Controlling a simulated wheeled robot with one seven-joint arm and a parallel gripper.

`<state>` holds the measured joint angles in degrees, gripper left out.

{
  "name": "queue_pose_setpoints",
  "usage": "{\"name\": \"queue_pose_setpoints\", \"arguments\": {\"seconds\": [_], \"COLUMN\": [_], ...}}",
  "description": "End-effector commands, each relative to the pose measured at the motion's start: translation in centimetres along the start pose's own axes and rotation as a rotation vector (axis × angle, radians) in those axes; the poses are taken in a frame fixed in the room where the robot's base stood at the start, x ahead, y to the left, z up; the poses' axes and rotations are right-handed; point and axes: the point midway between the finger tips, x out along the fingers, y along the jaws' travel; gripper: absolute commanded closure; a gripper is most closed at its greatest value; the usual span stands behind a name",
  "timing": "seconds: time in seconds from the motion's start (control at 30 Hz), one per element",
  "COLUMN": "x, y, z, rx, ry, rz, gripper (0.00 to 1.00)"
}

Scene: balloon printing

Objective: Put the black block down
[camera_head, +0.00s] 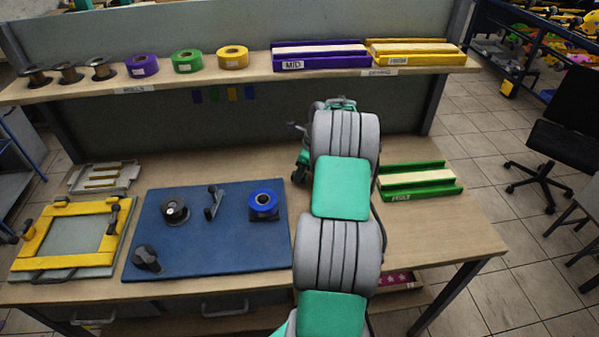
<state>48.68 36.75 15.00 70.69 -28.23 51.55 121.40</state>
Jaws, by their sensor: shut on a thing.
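My arm (340,190) reaches up the middle of the picture over the table, and its end is near the back panel, below the shelf. My gripper (300,140) shows only in part to the left of the arm's last links. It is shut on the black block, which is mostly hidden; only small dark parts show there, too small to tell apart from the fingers. I cannot tell whether the block touches anything.
A blue mat (205,262) carries a black spool (174,211), a blue tape roll (263,204), a small lever tool (213,201) and a black knob (146,258). A yellow frame (68,209) lies left. A green tray (418,190) stands right. Table is bare at front right.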

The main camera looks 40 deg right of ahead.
Motion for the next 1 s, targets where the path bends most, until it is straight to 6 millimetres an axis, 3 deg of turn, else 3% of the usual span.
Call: {"name": "queue_pose_setpoints", "arguments": {"seconds": [1.0], "x": [1.6], "y": [0.0], "z": [-0.5], "rx": [0.000], "ry": [0.000], "rz": [0.001], "gripper": [1.00]}}
